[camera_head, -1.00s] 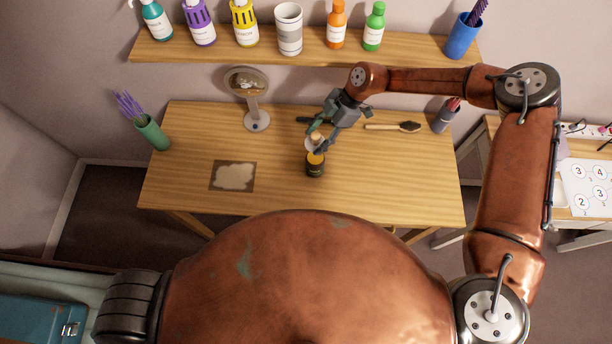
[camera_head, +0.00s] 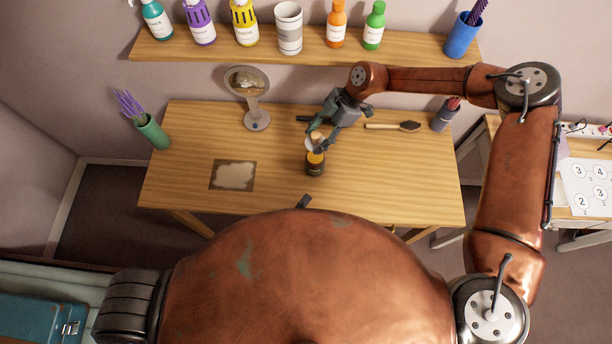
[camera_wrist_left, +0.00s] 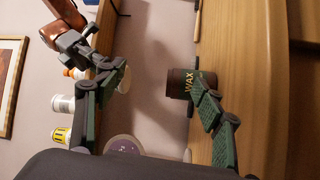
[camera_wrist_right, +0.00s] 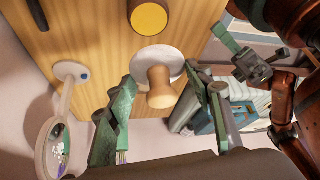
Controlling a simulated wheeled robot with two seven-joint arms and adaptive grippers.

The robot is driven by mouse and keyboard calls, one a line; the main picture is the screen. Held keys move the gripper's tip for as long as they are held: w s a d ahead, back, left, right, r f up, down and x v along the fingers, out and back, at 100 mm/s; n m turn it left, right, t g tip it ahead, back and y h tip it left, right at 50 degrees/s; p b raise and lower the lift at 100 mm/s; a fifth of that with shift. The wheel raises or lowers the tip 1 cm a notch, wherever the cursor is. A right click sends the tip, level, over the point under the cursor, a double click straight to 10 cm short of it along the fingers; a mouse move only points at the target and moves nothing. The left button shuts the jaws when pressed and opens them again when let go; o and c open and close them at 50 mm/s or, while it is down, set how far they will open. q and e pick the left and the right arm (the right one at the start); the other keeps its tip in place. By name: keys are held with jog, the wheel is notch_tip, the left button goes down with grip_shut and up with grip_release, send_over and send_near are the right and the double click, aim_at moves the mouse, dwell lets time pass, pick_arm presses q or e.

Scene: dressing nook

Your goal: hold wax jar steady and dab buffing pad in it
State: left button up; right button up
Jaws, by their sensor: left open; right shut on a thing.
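The wax jar (camera_head: 315,167) is dark with yellow wax showing at its open top, and stands upright on the table. In the left wrist view the jar (camera_wrist_left: 183,83) appears between the spread fingers, ahead of them. My left gripper (camera_head: 304,201) is open; only a tip shows over my body at the table's front edge. It shows more fully in the right wrist view (camera_wrist_right: 252,66). My right gripper (camera_head: 320,139) is shut on the wooden knob of the buffing pad (camera_wrist_right: 160,88), whose white disc is just behind the jar, apart from it in the right wrist view.
A standing mirror (camera_head: 247,80), a brush (camera_head: 394,126) and a dark cup (camera_head: 445,116) are at the table's back. A green cup (camera_head: 152,133) stands at the left. A stained mat (camera_head: 232,175) lies left of the jar. The table's right front is clear.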

aim_at(311, 170)
pick_arm(q)
jog(key=w+n, duration=0.2)
jog(key=n, duration=0.1)
jog(key=w+f+n+y, duration=0.1)
jog(key=n, duration=0.2)
jog(key=w+f+n, duration=0.1)
jog(key=w+n, duration=0.1)
jog(key=n, duration=0.1)
jog(key=shift+w+a+f+n+t+y, duration=0.2)
jog(key=shift+w+n+t+y, duration=0.1)
jog(key=shift+w+n+y, duration=0.1)
jog(key=w+n, duration=0.1)
jog(key=n, duration=0.2)
jog(key=w+f+n+y, duration=0.1)
jog(key=w+n, duration=0.1)
jog(key=n, duration=0.1)
jog(key=w+f+n, duration=0.1)
jog(key=n, duration=0.2)
jog(key=shift+w+d+n+y, duration=0.25)
jog(key=shift+w+n+y, duration=0.05)
jog(key=shift+n, duration=0.1)
jog(key=n, duration=0.1)
jog(key=w+n, duration=0.1)
jog(key=shift+w+d+f+n, duration=0.1)
jog(key=shift+d+f+n, duration=0.1)
jog(key=shift+n, duration=0.1)
jog(key=x, duration=1.1)
jog(key=shift+w+d, duration=0.15)
jog(key=shift+w, duration=0.2)
jog(key=shift+c, duration=0.7)
